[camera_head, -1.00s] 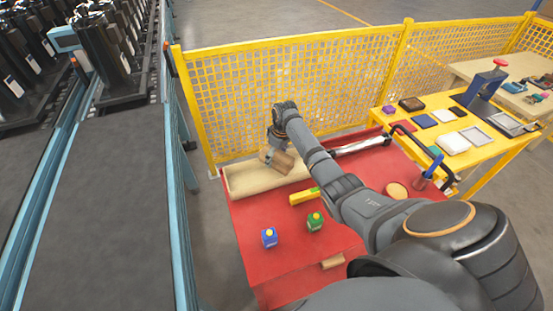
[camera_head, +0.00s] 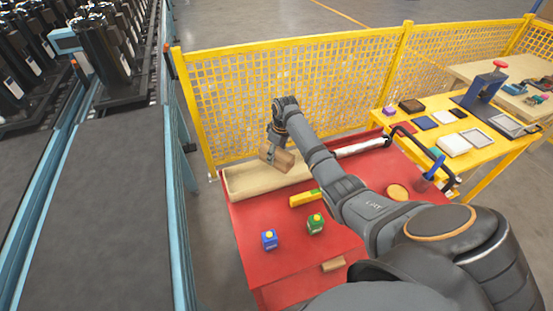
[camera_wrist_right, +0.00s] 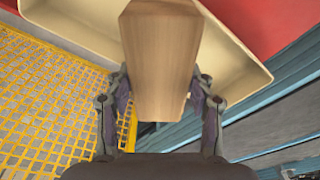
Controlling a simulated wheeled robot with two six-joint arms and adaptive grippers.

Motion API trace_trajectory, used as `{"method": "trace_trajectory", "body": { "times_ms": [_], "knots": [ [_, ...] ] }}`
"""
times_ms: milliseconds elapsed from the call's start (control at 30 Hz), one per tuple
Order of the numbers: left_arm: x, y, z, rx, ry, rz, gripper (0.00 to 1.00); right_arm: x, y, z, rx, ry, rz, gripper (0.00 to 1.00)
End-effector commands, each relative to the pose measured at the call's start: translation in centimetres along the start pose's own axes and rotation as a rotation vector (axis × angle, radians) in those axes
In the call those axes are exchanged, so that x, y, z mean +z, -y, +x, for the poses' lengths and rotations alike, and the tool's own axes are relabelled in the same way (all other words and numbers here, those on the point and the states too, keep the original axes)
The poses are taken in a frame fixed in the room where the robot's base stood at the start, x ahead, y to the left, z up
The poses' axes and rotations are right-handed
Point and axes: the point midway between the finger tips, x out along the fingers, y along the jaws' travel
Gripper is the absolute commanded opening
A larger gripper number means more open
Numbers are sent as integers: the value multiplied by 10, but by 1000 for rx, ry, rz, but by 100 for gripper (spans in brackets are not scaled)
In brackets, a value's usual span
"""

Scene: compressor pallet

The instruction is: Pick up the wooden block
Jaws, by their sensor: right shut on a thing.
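The wooden block (camera_head: 279,159) is light brown and held tilted above the beige tray (camera_head: 238,188) at the back left of the red table (camera_head: 290,255). In the right wrist view the block (camera_wrist_right: 162,55) fills the middle, with the tray (camera_wrist_right: 232,100) behind it. My right gripper (camera_wrist_right: 160,105) is shut on the block, one finger on each side. In the head view this gripper (camera_head: 272,150) is partly hidden by the block. My left gripper is in neither view.
A blue bottle-like item (camera_head: 269,240), a green one (camera_head: 316,224) and a yellow bar (camera_head: 304,198) stand or lie on the table. A yellow mesh fence (camera_head: 290,95) rises behind. A conveyor (camera_head: 90,210) runs at the left. A yellow side table (camera_head: 480,160) is at right.

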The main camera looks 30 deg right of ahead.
Motion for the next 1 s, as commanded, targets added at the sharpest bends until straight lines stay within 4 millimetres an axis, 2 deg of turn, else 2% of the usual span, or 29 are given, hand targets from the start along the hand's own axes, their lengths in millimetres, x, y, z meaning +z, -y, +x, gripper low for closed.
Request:
{"method": "trace_trajectory", "body": {
  "times_ms": [33,133,300,367,400,467,500,700,1000],
  "knots": [
    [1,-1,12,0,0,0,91,-3,-2,-8,6,-8,-2,9],
    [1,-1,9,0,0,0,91,8,12,-32,6,-4,-3,9],
    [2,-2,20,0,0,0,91,29,39,-76,6,-3,-4,9],
    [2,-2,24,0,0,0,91,40,51,-82,5,-1,-3,9],
    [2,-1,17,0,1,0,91,46,58,-93,5,0,-3,9],
    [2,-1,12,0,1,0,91,55,69,-102,5,1,-3,9],
    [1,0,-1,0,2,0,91,60,76,-113,2,3,-3,9],
    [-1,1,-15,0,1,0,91,77,96,-123,2,0,0,9],
    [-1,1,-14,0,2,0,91,81,100,-123,1,-2,0,9]
  ]
}}
